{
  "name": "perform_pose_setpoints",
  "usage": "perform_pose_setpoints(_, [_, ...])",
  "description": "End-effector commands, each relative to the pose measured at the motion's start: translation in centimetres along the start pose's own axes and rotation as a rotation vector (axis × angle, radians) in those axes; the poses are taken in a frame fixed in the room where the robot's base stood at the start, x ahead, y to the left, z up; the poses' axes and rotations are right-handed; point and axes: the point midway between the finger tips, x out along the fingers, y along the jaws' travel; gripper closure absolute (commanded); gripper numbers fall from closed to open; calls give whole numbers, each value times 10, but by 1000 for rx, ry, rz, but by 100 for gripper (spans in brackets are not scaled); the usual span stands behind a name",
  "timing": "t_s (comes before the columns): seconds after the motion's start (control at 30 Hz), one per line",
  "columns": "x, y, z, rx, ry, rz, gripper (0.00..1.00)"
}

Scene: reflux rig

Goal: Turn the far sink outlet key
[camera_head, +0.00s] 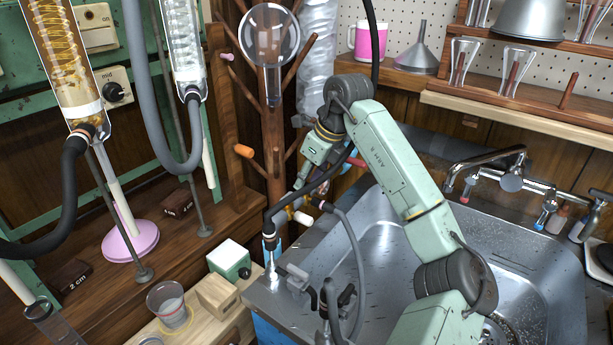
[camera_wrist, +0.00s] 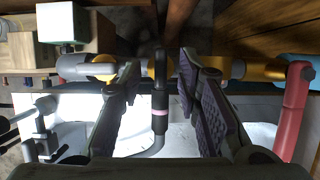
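In the wrist view my gripper (camera_wrist: 158,72) is open, with a dark finger on each side of a black outlet hose end (camera_wrist: 160,110) with a pink ring. A brass fitting (camera_wrist: 215,66) crosses behind the fingertips. A red key (camera_wrist: 293,105) hangs at the right, outside the fingers. I cannot tell which piece is the far outlet's key, or whether the fingers touch anything. In the head view my gripper (camera_head: 297,188) is over the sink's left rim, partly hidden by my cable and arm.
The steel sink (camera_head: 520,240) lies right of my gripper, with a tap (camera_head: 490,160) at its back. A grey tap fitting (camera_head: 292,277) stands at the near left rim. A wooden peg stand (camera_head: 272,150) rises close behind. A green-white box (camera_head: 229,260) and beaker (camera_head: 168,304) stand left.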

Motion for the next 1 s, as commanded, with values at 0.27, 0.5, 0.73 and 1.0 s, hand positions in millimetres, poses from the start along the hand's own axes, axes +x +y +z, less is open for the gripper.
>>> perform_pose_setpoints(0.27, [6, 0, 0, -1, 0, -1, 69])
perform_pose_setpoints(0.5, [6, 0, 0, 0, 0, -1, 79])
perform_pose_setpoints(0.73, [6, 0, 0, 0, 0, 0, 94])
perform_pose_setpoints(1.0, [6, 0, 0, 0, 0, 0, 100])
